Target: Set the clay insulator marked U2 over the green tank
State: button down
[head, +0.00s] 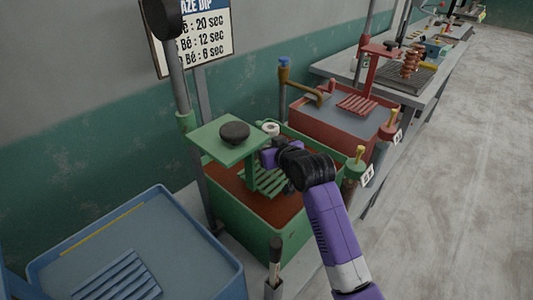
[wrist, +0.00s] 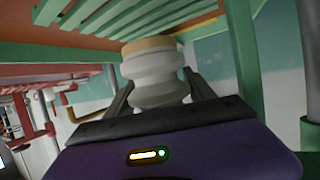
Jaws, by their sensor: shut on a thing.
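My gripper (head: 268,156) is shut on a white ribbed clay insulator (head: 271,128), whose pale top shows above the jaws. The wrist view seems turned over: there my two fingers (wrist: 158,92) grip the insulator's sides (wrist: 155,75), with its tan end toward the green slatted grate (wrist: 110,14). I cannot tell whether that end touches the slats. No U2 mark is readable. The green tank (head: 235,222) holds brown-red liquid. Its slatted grate (head: 266,182) hangs over the liquid, with a green plate (head: 215,140) and dark knob (head: 235,131) above.
A blue tank (head: 215,268) stands at the lower left. A red tank (head: 345,140) with its own red grate (head: 358,105) stands behind. A copper-brown insulator (head: 410,63) is on a far rack. A glaze dip sign (head: 205,38) hangs on the wall. Floor at right is clear.

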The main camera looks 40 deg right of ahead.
jog(key=shift+f, duration=1.6)
jog(key=shift+f, duration=0.15)
jog(key=shift+c, duration=1.6)
grip_release()
jog(key=shift+f, duration=0.1)
jog(key=shift+s+a+r, duration=0.1)
jog(key=shift+s+r, duration=0.1)
jog(key=v, duration=1.1)
jog(key=shift+s, duration=0.3)
jog(key=shift+r, duration=0.15)
